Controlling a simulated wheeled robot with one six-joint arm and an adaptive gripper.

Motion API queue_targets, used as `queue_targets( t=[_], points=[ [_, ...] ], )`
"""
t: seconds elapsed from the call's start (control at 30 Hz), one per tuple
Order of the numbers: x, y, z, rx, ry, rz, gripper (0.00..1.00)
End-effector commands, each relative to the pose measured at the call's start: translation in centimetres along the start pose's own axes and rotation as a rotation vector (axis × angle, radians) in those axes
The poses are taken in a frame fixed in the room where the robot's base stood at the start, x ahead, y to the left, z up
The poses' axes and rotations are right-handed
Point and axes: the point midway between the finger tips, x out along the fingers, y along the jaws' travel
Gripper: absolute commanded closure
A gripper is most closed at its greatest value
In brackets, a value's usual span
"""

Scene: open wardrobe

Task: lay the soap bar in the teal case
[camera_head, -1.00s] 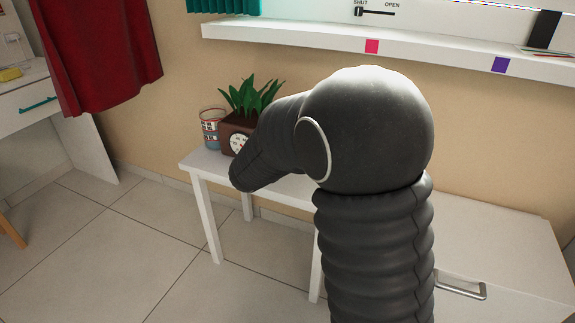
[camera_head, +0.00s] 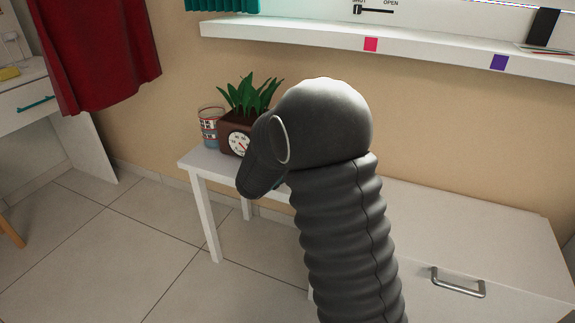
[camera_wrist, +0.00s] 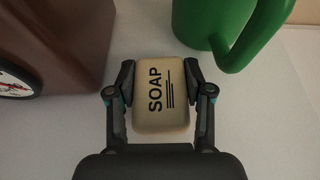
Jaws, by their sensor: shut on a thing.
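In the wrist view the cream soap bar (camera_wrist: 165,117), lettered SOAP, sits between the two fingers of my gripper (camera_wrist: 160,80). The fingers are shut on its left and right sides. The soap is over a pale white surface; I cannot tell whether it touches it. In the head view my arm hides the gripper and the soap. I cannot make out the teal case in either view.
A brown planter (camera_head: 236,140) with a dial stands on the white table (camera_head: 200,163), beside a patterned glass (camera_head: 209,128). In the wrist view the planter (camera_wrist: 50,60) is left of the soap, a green handled vessel (camera_wrist: 205,22) right. A drawer unit (camera_head: 470,240) stands right.

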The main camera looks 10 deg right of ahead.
Motion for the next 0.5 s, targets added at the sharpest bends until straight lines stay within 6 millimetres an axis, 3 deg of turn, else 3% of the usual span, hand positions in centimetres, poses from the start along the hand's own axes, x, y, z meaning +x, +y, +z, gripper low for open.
queue_targets(
  t=[0.17,0.2,0.27,0.5],
  points=[
    [0.17,0.01,-0.41,0.000,0.000,0.000,0.85],
    [0.11,0.01,-0.27,0.000,0.000,0.000,0.39],
    [0.10,0.01,-0.26,0.000,0.000,0.000,0.24],
    [0.10,0.00,-0.25,0.000,0.000,0.000,0.24]
  ],
)
